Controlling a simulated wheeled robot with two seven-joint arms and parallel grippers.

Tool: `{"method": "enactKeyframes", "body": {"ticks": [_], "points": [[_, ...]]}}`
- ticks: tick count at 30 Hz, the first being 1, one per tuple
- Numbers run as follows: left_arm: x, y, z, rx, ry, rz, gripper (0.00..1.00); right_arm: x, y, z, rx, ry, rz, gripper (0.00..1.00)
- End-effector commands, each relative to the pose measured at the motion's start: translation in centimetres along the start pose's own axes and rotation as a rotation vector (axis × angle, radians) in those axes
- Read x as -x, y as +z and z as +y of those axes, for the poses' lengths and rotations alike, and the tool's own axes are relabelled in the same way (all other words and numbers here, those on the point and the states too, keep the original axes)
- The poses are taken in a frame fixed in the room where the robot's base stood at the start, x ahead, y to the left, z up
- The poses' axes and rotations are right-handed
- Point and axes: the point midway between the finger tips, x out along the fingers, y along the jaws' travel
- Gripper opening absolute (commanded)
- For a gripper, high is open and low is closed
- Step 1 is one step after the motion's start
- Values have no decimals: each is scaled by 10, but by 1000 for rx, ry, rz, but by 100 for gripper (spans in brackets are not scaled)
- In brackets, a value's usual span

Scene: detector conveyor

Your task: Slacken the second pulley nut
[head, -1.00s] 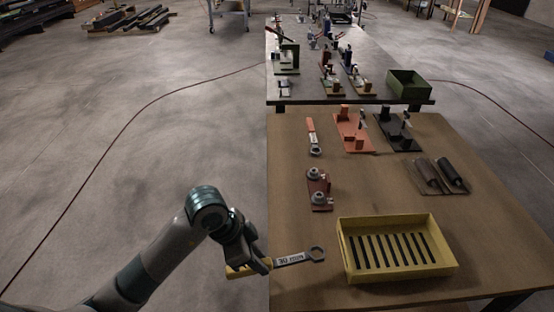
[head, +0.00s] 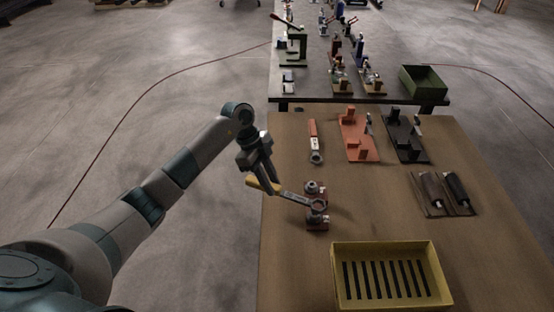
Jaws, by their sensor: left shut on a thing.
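My left gripper (head: 268,184) is shut on the yellow handle of a ring wrench (head: 294,197), whose steel shank points right. The dark red plate with two pulley nuts stands near the table's left edge. The far nut (head: 313,187) shows just behind the wrench. The wrench's ring end (head: 318,205) is at the near nut post (head: 317,219), over its top. I cannot tell whether the ring sits around the nut or hovers above it. My right gripper is not in view.
An orange-handled wrench (head: 315,143) lies farther back. Orange (head: 362,152) and black (head: 404,143) fixtures stand to its right. Dark rollers (head: 445,192) lie at the right. A yellow slotted tray (head: 441,277) stands in front. A green bin (head: 423,85) is on the far table.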

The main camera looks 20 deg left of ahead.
Motion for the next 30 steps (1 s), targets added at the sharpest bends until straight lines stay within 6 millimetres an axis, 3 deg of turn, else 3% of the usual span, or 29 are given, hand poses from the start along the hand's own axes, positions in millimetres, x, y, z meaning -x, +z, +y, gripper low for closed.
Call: {"method": "enactKeyframes", "body": {"ticks": [5,15,24,30], "points": [[10,4,-11,-35,15,1,0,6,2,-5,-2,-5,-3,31],[10,5,-12,-41,16,0,0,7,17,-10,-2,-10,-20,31],[13,5,-12,-39,17,0,0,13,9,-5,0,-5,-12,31],[-2,11,-12,-39,17,1,0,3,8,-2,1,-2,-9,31]]}}
